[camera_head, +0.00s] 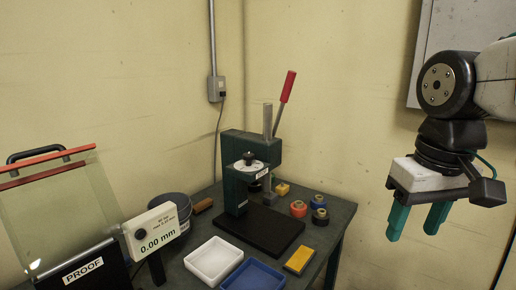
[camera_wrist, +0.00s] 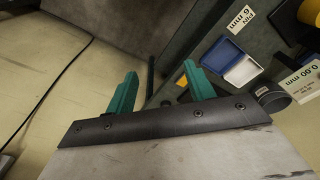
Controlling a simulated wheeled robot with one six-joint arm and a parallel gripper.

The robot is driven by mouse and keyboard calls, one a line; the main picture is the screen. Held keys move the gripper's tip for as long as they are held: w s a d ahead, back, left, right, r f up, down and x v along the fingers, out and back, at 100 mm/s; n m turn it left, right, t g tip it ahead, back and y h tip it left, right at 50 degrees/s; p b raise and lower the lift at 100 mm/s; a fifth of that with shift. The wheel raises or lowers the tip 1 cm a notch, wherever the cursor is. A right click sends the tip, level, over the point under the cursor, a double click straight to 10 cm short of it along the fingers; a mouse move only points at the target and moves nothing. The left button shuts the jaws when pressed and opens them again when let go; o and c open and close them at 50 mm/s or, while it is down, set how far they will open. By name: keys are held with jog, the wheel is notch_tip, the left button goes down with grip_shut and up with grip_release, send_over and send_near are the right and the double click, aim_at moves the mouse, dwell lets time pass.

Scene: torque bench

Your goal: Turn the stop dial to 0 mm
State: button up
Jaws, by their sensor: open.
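The green press (camera_head: 240,170) stands upright on the dark bench, with a red-handled lever (camera_head: 285,95) raised at its upper right. A pale round dial (camera_head: 249,167) with a dark knob on top sits at the front of the press head; its marks are too small to read. A white display (camera_head: 157,232) at the left reads 0.00 mm. My gripper (camera_head: 417,222) hangs at the right, well away from the press, with its teal fingers apart and nothing between them. In the wrist view my gripper (camera_wrist: 163,90) is also open and empty; the dial does not show there.
A white tray (camera_head: 214,261) and a blue tray (camera_head: 253,276) lie at the bench front, beside a yellow block (camera_head: 299,261). Several coloured rolls stand right of the press. A clear guard (camera_head: 60,215) above a PROOF box stands at the left. Space between gripper and press looks clear.

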jog(key=w+a+r+n, duration=0.1)
jog(key=w+a+r, duration=0.25)
jog(key=w, duration=0.35)
jog(key=w+a+r+n, duration=0.1)
jog(key=w+a+r, duration=0.1)
jog(key=w+r, duration=0.35)
jog(key=n+g, duration=0.1)
jog(key=n, duration=0.3)
send_over(248, 154)
jog(key=f, duration=0.3)
jog(key=shift+s+d, duration=0.2)
jog(key=shift+d, duration=0.05)
jog(key=shift+w+a+f, duration=0.1)
jog(key=shift+a+f, duration=0.05)
jog(key=shift+f, duration=0.55)
notch_tip(248, 154, down, 7)
jog(key=shift+r, duration=0.15)
jog(key=c, duration=1)
